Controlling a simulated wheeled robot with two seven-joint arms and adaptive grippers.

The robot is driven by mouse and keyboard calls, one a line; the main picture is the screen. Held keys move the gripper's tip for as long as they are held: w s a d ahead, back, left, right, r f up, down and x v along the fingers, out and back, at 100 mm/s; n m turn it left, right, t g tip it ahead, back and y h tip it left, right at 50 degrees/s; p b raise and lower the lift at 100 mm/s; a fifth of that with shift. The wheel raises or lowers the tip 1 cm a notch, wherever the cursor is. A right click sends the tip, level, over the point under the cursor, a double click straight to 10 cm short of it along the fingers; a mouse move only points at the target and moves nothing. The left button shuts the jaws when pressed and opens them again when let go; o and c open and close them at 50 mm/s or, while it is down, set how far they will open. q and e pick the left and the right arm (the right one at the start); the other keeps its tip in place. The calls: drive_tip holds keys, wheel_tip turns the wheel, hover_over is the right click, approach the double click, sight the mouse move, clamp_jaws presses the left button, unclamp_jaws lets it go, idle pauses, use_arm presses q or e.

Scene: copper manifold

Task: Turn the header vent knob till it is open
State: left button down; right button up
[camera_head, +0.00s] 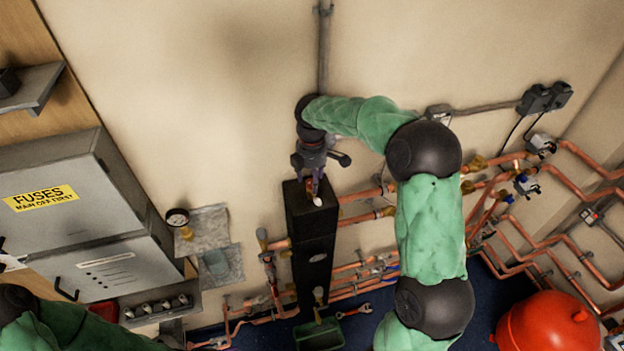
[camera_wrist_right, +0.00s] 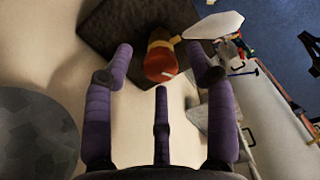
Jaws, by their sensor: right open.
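The black header (camera_head: 312,235) stands upright against the wall, and its dark top end also shows in the right wrist view (camera_wrist_right: 110,28). A pale, flat knob (camera_head: 317,201), which looks like the vent knob, is at the header's top. In the wrist view the knob (camera_wrist_right: 213,25) is beside a copper stub with a brass collar (camera_wrist_right: 160,58). My right gripper (camera_head: 312,184) points down at the header top. Its purple fingers (camera_wrist_right: 163,68) are spread and empty, with the stub between the side fingers in the picture. The knob lies just beyond the right-hand fingertip; contact is unclear. My left gripper is out of view.
Copper pipes (camera_head: 362,194) run right from the header. A grey fuse box (camera_head: 60,190) is on the left wall, and a red vessel (camera_head: 548,325) stands at lower right. A green tray (camera_head: 320,337) sits below the header. The wall above is mostly bare.

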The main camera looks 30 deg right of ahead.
wheel_tip(320, 180, up, 11)
drive_tip(key=shift+r, duration=0.2)
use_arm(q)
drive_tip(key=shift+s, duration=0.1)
use_arm(e)
drive_tip(key=shift+f, duration=0.1)
idle(0.5)
